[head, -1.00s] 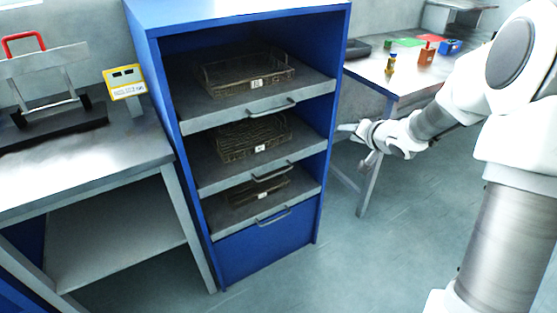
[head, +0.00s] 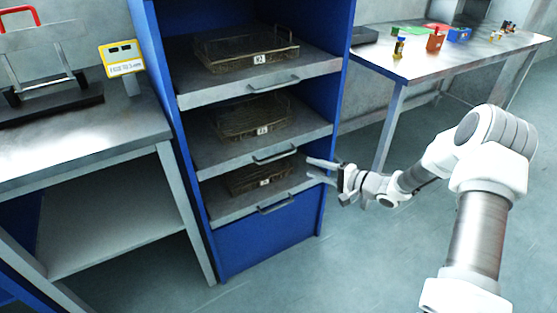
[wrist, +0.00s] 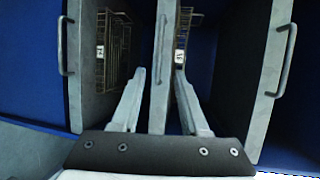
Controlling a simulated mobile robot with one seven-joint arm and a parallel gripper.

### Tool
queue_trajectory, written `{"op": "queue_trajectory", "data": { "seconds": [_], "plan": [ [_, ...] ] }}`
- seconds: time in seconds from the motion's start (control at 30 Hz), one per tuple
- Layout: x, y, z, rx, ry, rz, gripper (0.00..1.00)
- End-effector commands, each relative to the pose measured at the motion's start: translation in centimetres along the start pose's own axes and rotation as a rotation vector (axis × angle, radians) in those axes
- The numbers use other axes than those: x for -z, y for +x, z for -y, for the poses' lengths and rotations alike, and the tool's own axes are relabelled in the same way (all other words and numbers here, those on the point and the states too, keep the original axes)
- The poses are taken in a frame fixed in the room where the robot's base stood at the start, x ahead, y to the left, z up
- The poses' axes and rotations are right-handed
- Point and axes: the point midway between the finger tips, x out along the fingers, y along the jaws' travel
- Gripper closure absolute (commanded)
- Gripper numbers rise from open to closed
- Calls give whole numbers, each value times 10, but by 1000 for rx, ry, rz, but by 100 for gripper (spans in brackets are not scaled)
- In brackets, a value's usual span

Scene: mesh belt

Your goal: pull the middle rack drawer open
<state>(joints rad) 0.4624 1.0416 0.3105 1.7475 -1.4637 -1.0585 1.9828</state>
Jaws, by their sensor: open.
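The blue rack holds three grey drawers, each with a bar handle and a wire basket. The middle rack drawer (head: 228,159) is pushed in; its handle (head: 274,153) is on its front edge. My gripper (head: 310,170) is open and empty, just right of that handle and a little lower in the head view. In the wrist view my gripper (wrist: 158,78) points at the rack, turned sideways. The middle drawer's front (wrist: 160,95) and handle (wrist: 162,60) show between the open fingers. I see no contact with the handle.
The top drawer (head: 265,84) and bottom drawer (head: 250,204) are also in. A metal bench (head: 90,140) stands left of the rack. A table (head: 440,62) with small coloured items stands behind to the right. The floor (head: 330,270) in front is clear.

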Motion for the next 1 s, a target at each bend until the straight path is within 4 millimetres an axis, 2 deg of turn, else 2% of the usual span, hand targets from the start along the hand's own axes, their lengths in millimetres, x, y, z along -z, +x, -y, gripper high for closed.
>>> {"op": "queue_trajectory", "data": {
  "seconds": [0.1,0.5,0.7,1.0],
  "plan": [
    [-1,29,-3,0,-3,3,55],
    [0,112,-3,0,-2,1,55],
    [1,135,-2,-1,-3,-1,55],
    [0,142,0,-1,-1,-2,55]
  ]
}}
